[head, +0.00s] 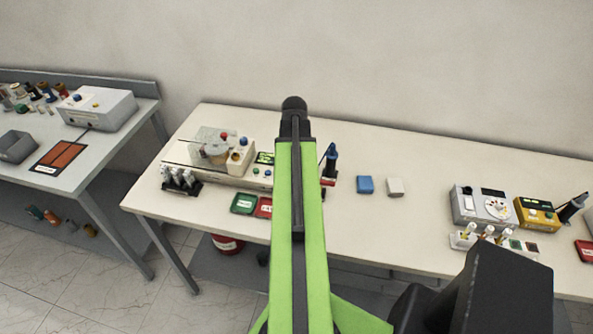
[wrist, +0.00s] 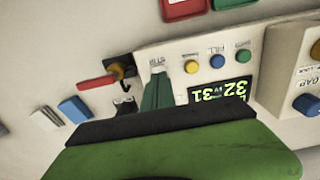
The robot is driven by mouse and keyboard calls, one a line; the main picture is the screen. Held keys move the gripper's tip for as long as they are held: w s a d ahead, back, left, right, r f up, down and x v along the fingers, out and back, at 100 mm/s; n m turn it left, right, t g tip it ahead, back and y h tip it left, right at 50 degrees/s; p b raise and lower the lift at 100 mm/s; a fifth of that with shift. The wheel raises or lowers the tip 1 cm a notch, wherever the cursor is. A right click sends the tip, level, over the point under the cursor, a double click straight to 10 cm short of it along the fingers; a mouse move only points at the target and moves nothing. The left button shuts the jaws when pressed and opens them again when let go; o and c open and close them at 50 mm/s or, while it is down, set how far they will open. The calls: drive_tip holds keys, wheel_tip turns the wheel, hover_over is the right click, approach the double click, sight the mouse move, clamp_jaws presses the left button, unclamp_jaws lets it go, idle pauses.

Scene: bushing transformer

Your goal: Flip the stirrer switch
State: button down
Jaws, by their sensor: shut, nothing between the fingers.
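The white machine panel (wrist: 215,45) appears upside down in the wrist view, with a STIR label (wrist: 157,67) near its left end. My gripper (wrist: 157,80) shows as a narrow dark green wedge over the panel just below that label, its fingers shut and empty. The stirrer switch itself cannot be made out; the fingers may cover it. Whether they touch the panel cannot be told. In the head view the machine (head: 205,160) stands left of my raised green arm, which hides its right end; my gripper is not visible there.
Yellow, blue and green buttons (wrist: 218,61) and a lit display (wrist: 220,92) sit close to the fingers. Blue (head: 365,185) and white blocks (head: 395,187) lie right of my arm. Open tabletop lies beyond them.

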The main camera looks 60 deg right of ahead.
wheel_tip(320, 180, up, 5)
drive_tip(key=p, duration=0.4)
drive_tip(key=shift+f, duration=0.15)
